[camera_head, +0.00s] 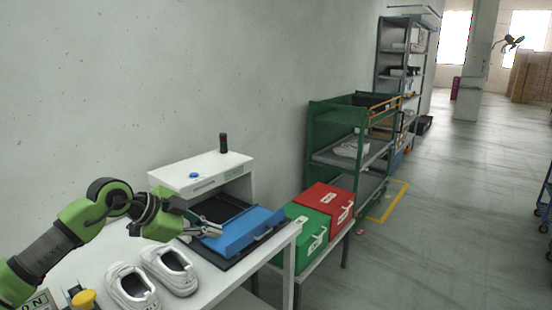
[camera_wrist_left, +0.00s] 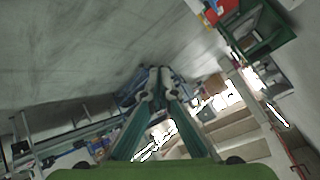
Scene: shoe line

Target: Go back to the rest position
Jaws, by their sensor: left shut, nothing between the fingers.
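My left gripper (camera_head: 212,229) comes in from the left in the head view. It is shut and empty, over the blue lid or tray (camera_head: 245,229) in front of the white machine; I cannot tell whether it touches. In the left wrist view the fingers of my left gripper (camera_wrist_left: 158,78) are together with nothing between them. My right gripper is not in view.
A pair of white shoes (camera_head: 168,270) stands on the white table (camera_head: 222,296) below my left arm. The white machine (camera_head: 205,173) is behind. A green box (camera_head: 309,236) and a red box (camera_head: 327,205) stand to the right, before a green rack (camera_head: 322,137).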

